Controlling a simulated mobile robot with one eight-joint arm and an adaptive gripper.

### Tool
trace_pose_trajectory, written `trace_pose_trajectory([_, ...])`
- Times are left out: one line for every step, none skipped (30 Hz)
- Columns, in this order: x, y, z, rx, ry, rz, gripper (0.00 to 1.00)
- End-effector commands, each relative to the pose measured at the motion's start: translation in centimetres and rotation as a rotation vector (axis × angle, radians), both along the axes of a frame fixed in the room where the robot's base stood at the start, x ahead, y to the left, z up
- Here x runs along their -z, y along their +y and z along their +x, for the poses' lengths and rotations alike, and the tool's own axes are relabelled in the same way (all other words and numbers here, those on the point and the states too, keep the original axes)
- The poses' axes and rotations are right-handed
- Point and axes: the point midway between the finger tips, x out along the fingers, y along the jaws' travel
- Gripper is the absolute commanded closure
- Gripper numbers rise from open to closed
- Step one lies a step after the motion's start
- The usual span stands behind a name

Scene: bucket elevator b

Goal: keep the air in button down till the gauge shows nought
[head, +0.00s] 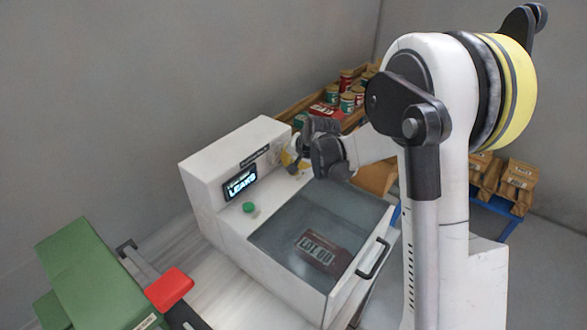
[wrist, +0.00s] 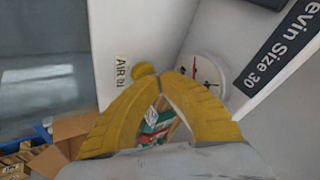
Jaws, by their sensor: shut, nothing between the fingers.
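The air in button is a round yellow knob (wrist: 145,70) in the wrist view, beside a label (wrist: 120,74) reading "AIR" with its end cut off. My gripper (wrist: 164,75) is shut and empty, its yellow fingertips together just right of the button. I cannot tell whether they touch it. The white gauge (wrist: 207,72), with dark and red marks, is partly covered by the right finger, so its reading is unclear. In the head view my gripper (head: 287,159) is at the right end of the upright panel of the white machine (head: 215,170).
The machine's lit screen (head: 240,183) reads "LEAKS", with a green button (head: 249,208) below. A clear lid (head: 290,225) covers a dark "LOT 00" pack (head: 318,254). A green box with a red part (head: 169,290) stands front left. Cans (head: 347,101) sit on a shelf behind.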

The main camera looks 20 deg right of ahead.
Motion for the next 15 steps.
trace_pose_trajectory([0.0, 0.0, 0.0, 0.000, 0.000, 0.000, 1.00])
trace_pose_trajectory([0.0, 0.0, 0.0, 0.000, 0.000, 0.000, 1.00])
trace_pose_trajectory([0.0, 0.0, 0.0, 0.000, 0.000, 0.000, 1.00])
trace_pose_trajectory([-0.1, 0.0, 0.0, 0.000, 0.000, 0.000, 1.00])
trace_pose_trajectory([-0.2, 0.0, 0.0, 0.000, 0.000, 0.000, 1.00])
trace_pose_trajectory([-0.3, 0.0, 0.0, 0.000, 0.000, 0.000, 1.00])
trace_pose_trajectory([-0.4, 0.0, 0.0, 0.000, 0.000, 0.000, 1.00])
trace_pose_trajectory([-0.6, 0.0, 0.0, 0.000, 0.000, 0.000, 1.00])
trace_pose_trajectory([-0.8, 0.0, 0.0, 0.000, 0.000, 0.000, 1.00])
trace_pose_trajectory([-1.0, 0.0, 0.0, 0.000, 0.000, 0.000, 1.00])
trace_pose_trajectory([-1.2, 0.0, 0.0, 0.000, 0.000, 0.000, 1.00])
trace_pose_trajectory([-1.5, 0.0, 0.0, 0.000, 0.000, 0.000, 1.00])
trace_pose_trajectory([-1.6, 0.0, 0.0, 0.000, 0.000, 0.000, 1.00])
trace_pose_trajectory([-1.8, 0.0, 0.0, 0.000, 0.000, 0.000, 1.00])
trace_pose_trajectory([-1.9, 0.0, 0.0, 0.000, 0.000, 0.000, 1.00])
